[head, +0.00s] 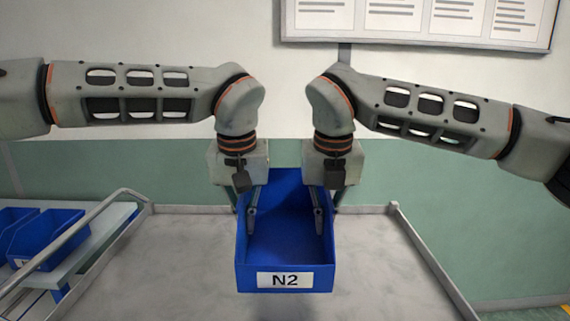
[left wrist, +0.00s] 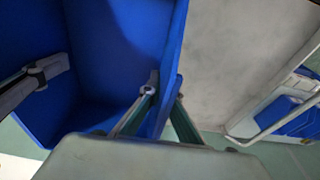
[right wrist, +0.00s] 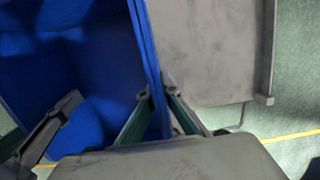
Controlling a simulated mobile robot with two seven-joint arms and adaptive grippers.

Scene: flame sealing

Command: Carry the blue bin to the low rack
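The blue bin (head: 285,247) with a white "N2" label stands upright in the middle of the head view, over a grey cart top. I cannot tell whether it touches that top. My left gripper (head: 248,212) has one finger inside and one outside the bin's left wall, close on it. The wall also shows between the fingertips in the left wrist view (left wrist: 167,95). My right gripper (head: 323,212) pinches the right wall the same way, also seen in the right wrist view (right wrist: 157,92). The bin appears empty. A low pale rack (head: 104,232) is at the lower left.
Other blue bins (head: 42,238) sit on the rack. The grey cart top (head: 385,255) has raised rims and a metal rail (head: 95,215) on its left. It is clear on both sides of the bin. A wall with a notice board (head: 420,20) stands behind.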

